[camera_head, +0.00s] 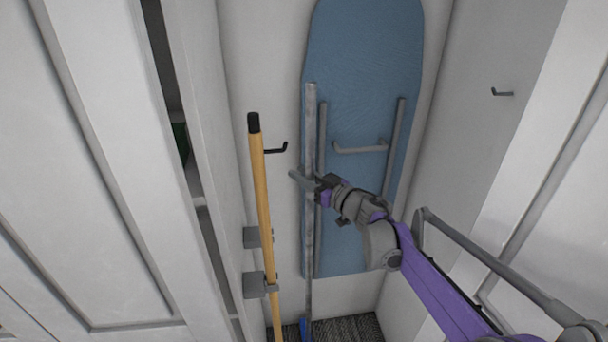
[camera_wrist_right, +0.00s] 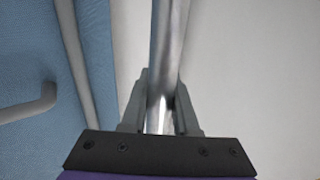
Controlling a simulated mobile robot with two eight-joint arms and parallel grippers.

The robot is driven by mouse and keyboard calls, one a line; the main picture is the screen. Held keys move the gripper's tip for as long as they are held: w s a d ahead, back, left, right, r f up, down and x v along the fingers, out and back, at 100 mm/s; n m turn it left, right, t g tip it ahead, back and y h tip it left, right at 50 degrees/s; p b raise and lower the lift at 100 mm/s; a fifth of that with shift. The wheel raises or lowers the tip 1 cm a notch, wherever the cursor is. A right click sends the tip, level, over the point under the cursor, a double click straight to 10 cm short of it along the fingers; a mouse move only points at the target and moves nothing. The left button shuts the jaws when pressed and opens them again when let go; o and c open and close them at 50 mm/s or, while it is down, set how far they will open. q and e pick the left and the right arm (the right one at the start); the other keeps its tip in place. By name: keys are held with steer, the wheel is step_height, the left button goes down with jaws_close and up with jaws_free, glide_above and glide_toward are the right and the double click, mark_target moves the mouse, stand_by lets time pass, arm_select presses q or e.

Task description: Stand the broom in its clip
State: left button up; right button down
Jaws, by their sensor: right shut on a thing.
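The broom has a long grey metal handle (camera_head: 310,130), upright in front of the back wall, with a small blue part (camera_head: 304,328) at its lower end near the floor. My right gripper (camera_head: 304,181) is shut on this handle around its middle; the right wrist view shows the shiny handle (camera_wrist_right: 168,40) between both fingers (camera_wrist_right: 160,108). Two grey clip blocks, an upper one (camera_head: 252,237) and a lower one (camera_head: 253,285), are on the left wall. A yellow wooden pole (camera_head: 262,190) with a black tip passes by them; the lower block's prongs reach it. My left gripper is out of view.
A blue ironing board (camera_head: 365,50) with grey legs hangs behind the handle; it is close in the wrist view (camera_wrist_right: 25,60). A dark hook (camera_head: 276,149) is beside the wooden pole, and another hook (camera_head: 502,93) is on the right wall. White doors flank the narrow closet.

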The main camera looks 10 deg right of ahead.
steer(key=a+f+b, duration=0.1)
steer(key=a, duration=1)
steer(key=shift+a, duration=0.4)
stand_by(0.8)
stand_by(1.0)
steer(key=c, duration=0.6)
jaws_free()
steer(key=shift+f, duration=0.1)
steer(key=v, duration=1.1)
